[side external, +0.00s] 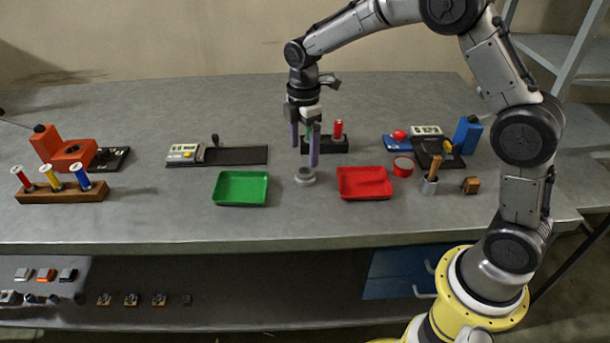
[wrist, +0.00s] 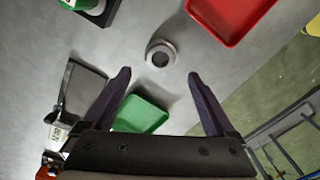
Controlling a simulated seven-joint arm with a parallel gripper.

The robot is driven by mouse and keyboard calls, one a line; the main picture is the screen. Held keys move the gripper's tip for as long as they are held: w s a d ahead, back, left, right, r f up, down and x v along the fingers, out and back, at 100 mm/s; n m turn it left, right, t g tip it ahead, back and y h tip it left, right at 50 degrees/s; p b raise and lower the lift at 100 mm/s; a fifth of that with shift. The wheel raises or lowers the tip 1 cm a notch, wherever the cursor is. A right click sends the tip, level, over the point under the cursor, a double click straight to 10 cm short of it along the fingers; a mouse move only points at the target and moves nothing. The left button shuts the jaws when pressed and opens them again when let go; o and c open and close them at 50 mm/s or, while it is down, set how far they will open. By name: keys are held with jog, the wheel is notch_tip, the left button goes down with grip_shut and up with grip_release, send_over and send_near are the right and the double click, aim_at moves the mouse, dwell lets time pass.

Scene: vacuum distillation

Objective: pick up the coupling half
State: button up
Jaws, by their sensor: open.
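The coupling half appears to be the small grey ring-shaped part (side external: 305,177) with a dark centre hole, lying on the table between the green and red trays. It also shows in the wrist view (wrist: 161,45), just beyond the fingertips and about centred between them. My gripper (side external: 305,156) is above the ring, pointing down, with its two purple fingers apart and nothing between them. In the wrist view the open fingers (wrist: 160,73) reach up from the bottom and do not touch the ring.
A green tray (side external: 241,203) is left of the ring and a red tray (side external: 365,196) right of it. A black holder (side external: 326,145) with red and green items stands behind. A red round can (side external: 403,167) and a cup with a brown handle (side external: 429,185) are farther right.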

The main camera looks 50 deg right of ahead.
aim_at(304, 166)
jog(key=shift+f, duration=3.15)
jog(key=shift+r, duration=0.1)
grip_shut()
